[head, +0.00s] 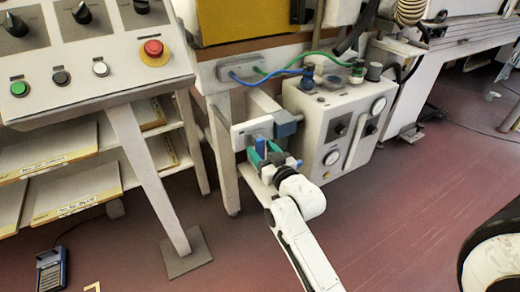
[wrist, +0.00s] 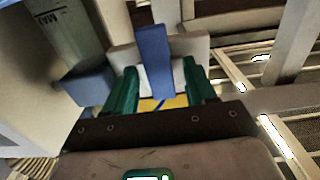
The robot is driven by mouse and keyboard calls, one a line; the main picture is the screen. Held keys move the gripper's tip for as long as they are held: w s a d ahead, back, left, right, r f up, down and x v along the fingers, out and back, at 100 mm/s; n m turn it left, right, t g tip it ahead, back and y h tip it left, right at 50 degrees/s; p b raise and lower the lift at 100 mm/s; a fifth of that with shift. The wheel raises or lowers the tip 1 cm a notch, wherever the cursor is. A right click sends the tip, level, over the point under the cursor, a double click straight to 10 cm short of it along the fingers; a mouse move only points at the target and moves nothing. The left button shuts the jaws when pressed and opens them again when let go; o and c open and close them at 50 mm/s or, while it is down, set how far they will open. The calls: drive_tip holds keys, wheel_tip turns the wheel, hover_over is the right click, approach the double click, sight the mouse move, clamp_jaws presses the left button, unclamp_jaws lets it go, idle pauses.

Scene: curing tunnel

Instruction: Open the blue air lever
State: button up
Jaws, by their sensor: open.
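The blue air lever (wrist: 153,55) stands upright in the wrist view, in front of a pale plate (wrist: 122,57). In the head view the lever (head: 260,145) shows as a small blue piece below a pale box (head: 252,132). My gripper (head: 265,153) is there at the lever, its teal fingers apart. In the wrist view my gripper (wrist: 160,70) is open, with one finger on each side of the lever. Gaps show between lever and fingers in that picture. I cannot tell the depth between them, and the lever's lower end is partly hidden.
A grey-blue block (wrist: 88,87) sits just left of the fingers in the wrist view. A white gauge box (head: 335,125) stands right of my gripper. A control console (head: 85,50) and shelves with boards (head: 75,190) are at left. Red floor (head: 430,190) is open at right.

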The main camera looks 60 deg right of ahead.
drive_tip(key=shift+x, duration=0.85)
clamp_jaws()
